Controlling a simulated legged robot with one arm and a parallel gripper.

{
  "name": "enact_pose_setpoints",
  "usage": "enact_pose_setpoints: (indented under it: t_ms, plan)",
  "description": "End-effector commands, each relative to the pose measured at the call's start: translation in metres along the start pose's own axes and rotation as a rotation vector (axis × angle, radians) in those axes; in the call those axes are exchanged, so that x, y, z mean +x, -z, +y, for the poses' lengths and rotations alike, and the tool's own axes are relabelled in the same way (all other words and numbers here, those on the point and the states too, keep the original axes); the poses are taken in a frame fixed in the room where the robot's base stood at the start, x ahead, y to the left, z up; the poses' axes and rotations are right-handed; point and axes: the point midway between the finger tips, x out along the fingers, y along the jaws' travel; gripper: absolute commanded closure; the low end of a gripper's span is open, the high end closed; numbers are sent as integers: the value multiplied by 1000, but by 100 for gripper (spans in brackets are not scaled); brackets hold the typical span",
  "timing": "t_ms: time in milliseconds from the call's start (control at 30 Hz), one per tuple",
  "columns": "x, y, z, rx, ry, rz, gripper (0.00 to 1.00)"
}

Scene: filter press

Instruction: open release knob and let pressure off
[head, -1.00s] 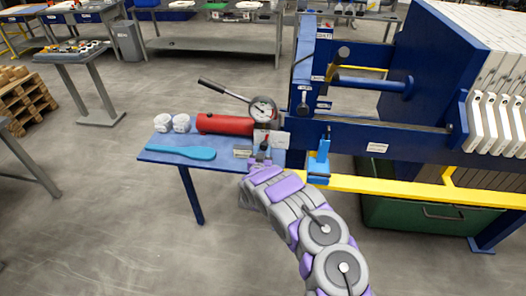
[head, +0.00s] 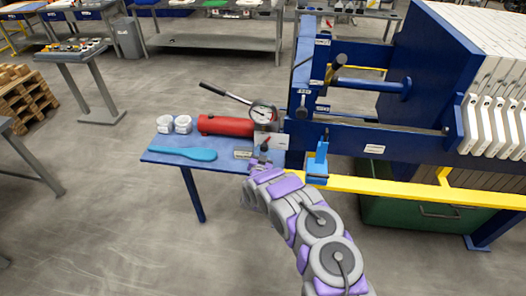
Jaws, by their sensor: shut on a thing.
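A red hand pump (head: 226,126) with a dark lever handle (head: 222,91) and a round white-faced gauge (head: 262,114) lies on the blue side table (head: 230,146). A small dark part with a red top (head: 265,142), apparently the release knob, stands below the gauge at the pump's right end. My gripper (head: 262,160) is at this knob, reaching from the front, and is shut on it. The fingertips are small and partly hidden by my wrist. The gauge needle is too small to read.
A blue spatula (head: 186,153) and two white rolls (head: 173,124) lie on the table's left. The blue press frame (head: 340,132), a blue clamp-like part (head: 318,160) and a yellow rail (head: 400,190) stand close on the right.

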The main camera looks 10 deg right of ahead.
Motion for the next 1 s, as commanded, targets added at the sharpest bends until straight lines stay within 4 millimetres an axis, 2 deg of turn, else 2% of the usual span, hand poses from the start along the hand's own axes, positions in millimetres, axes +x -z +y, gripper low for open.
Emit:
enact_pose_setpoints:
  t_ms: [100,133,200,467,633,767,1000]
  plan:
    - [-1,-2,0,-1,0,-3,90]
    - [-1,-2,0,-2,0,-3,57]
    - [-1,-2,0,-2,0,-3,50]
    - [-1,0,0,-1,0,-1,50]
    - [-11,0,-2,-2,1,-1,50]
    - [-29,1,-1,-6,1,-1,50]
    - [-77,-1,-3,-6,4,-7,50]
